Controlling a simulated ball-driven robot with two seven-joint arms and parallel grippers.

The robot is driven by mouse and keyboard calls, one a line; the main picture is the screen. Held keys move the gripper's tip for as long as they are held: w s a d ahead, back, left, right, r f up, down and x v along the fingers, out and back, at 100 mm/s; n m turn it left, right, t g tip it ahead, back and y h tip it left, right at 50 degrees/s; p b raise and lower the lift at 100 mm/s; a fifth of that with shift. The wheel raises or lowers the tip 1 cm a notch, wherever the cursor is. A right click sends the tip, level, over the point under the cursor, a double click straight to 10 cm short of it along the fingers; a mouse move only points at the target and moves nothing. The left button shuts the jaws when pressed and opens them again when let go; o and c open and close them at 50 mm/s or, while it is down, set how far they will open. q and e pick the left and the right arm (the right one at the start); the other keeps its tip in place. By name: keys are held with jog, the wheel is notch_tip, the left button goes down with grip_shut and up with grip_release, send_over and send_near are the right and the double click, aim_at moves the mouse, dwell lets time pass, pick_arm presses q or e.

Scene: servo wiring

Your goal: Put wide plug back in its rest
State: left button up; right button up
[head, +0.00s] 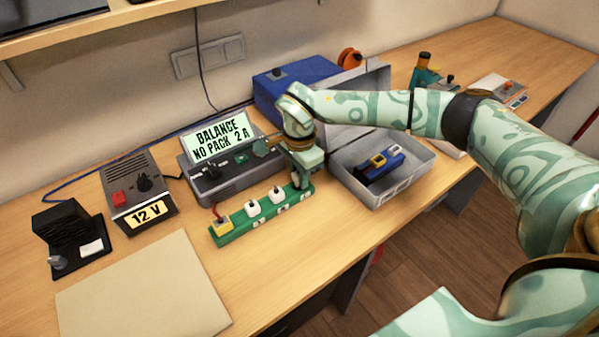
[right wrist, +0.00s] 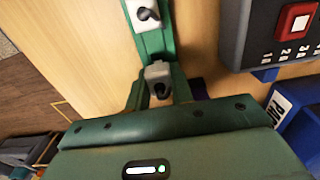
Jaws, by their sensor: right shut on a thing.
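The green rest strip (head: 240,230) lies on the desk in front of the grey charger. A yellow plug with a red lead sits at its left end (head: 222,222), and two white plugs (head: 265,203) stand along it. My right gripper (head: 303,182) is at the strip's right end, pointing down. Whether the plug is seated is hidden by the fingers. My left gripper is out of view.
The grey charger (head: 190,165) with its lit screen stands just behind the strip. An open grey case (head: 385,190) holding a blue and yellow device is to the right. A 12 V supply (head: 138,190) and a beige mat (head: 140,290) are to the left.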

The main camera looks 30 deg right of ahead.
jog(key=shift+f+b, duration=0.35)
jog(key=shift+f, duration=0.45)
jog(key=o, duration=1)
jog(key=shift+o, duration=0.2)
jog(key=shift+r, duration=0.15)
notch_tip(320, 180, up, 16)
jog(key=p, duration=0.3)
